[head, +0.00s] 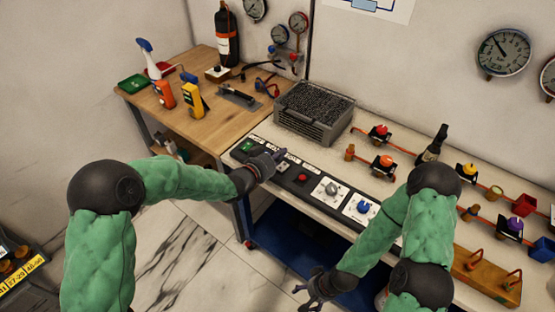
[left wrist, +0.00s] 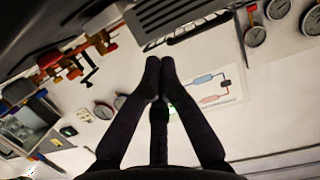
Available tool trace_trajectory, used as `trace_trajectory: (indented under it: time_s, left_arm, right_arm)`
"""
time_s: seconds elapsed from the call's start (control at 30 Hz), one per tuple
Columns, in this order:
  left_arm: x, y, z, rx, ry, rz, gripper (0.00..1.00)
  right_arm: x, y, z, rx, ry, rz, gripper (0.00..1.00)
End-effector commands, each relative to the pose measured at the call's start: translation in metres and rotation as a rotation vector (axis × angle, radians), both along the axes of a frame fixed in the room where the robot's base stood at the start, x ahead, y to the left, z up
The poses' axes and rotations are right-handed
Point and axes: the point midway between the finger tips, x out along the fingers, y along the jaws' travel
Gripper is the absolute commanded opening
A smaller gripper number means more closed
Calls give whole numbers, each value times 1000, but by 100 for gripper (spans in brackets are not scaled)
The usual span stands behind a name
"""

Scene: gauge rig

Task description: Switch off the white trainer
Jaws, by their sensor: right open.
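The white trainer (head: 325,158) is a long white-topped bench with a sloped dark control panel along its front edge. The panel carries a green switch (head: 247,146) at its left end, a red button (head: 303,179), and two white dial plates with a grey knob (head: 330,188) and a blue knob (head: 362,207). My left gripper (head: 279,155) is over the panel, between the green switch and the red button, and hides part of it. Its fingers meet in the left wrist view (left wrist: 160,68), with nothing seen between them. Contact cannot be told. My right gripper (head: 316,287) is open and empty, low in front of the bench.
A grey basket of dark granules (head: 315,112) stands on the trainer behind my left gripper. Valves on red pipes (head: 382,160) and a dark bottle (head: 432,145) stand farther right. A wooden table (head: 205,110) with meters and a spray bottle adjoins at left. Gauges (head: 503,52) hang on the wall.

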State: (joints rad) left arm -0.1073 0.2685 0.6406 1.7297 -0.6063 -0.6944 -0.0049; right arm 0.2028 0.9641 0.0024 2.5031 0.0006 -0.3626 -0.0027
Motion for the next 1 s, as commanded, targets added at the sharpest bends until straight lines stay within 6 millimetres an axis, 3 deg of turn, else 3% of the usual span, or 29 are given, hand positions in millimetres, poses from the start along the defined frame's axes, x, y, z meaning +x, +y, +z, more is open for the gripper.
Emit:
trace_trajectory:
  time_s: [0.03, 0.3, 0.5, 1.0]
  left_arm:
    - [-7, 6, 9, 0, 1, 2, 0]
    - [-49, 36, 26, 0, 1, 2, 0]
    - [-69, 50, 34, 0, 3, 1, 0]
    - [-76, 54, 36, 0, 2, -1, 0]
  right_arm:
    - [0, 0, 8, 0, 0, 1, 77]
    - [0, 0, 22, 0, -1, 0, 77]
    - [0, 0, 28, 0, 0, 0, 77]
    - [0, 0, 29, 0, 0, 0, 77]
